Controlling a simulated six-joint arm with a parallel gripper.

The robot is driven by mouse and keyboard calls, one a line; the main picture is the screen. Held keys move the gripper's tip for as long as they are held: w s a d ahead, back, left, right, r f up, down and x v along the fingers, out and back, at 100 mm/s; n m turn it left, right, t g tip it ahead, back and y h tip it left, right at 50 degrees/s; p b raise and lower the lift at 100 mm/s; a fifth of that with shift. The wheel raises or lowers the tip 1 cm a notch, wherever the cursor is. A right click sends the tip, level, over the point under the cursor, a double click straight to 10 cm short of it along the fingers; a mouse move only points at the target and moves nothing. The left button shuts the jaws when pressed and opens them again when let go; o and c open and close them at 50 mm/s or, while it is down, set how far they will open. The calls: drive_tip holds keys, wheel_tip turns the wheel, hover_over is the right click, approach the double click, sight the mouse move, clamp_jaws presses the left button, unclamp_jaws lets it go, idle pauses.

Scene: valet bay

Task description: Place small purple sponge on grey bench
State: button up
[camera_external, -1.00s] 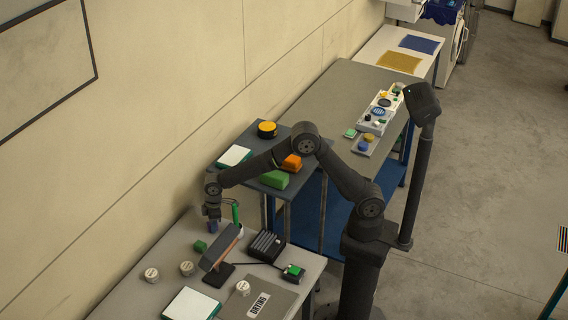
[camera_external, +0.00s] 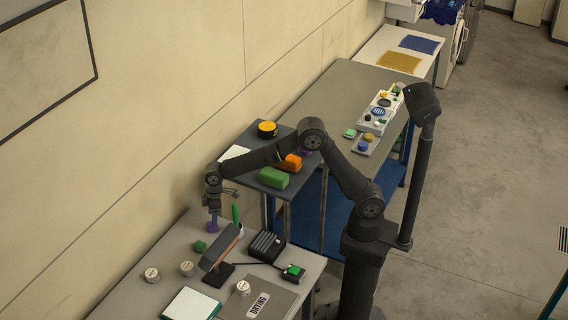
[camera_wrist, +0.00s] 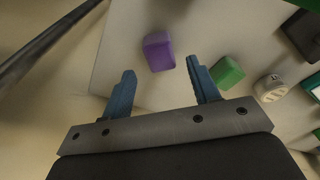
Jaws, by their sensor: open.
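The small purple sponge (camera_wrist: 158,52) lies on the pale near table (camera_wrist: 113,60), just past my fingertips and roughly between them in the wrist view. In the external view it shows as a small purple patch (camera_external: 212,228) just below my fingers. My gripper (camera_wrist: 161,70) is open, with nothing between its blue fingers; it also shows above the near table in the external view (camera_external: 214,217). A long grey bench (camera_external: 325,98) stands further back along the wall. A darker grey bench (camera_external: 300,192) stands between it and the near table.
The middle bench carries a green block (camera_external: 274,178), an orange block (camera_external: 291,162) and another purple item (camera_external: 305,153).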

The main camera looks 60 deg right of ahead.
wheel_tip(320, 180, up, 7)
drive_tip(key=shift+s+d, duration=0.3)
drive_tip(key=shift+f, duration=0.1)
drive_tip(key=f, duration=0.8)
drive_tip(key=w+a+f, duration=0.1)
drive_tip(key=f, duration=0.3)
drive_tip(key=shift+f, duration=0.25)
wheel_tip(320, 180, up, 3)
drive_tip(key=shift+r, duration=0.95)
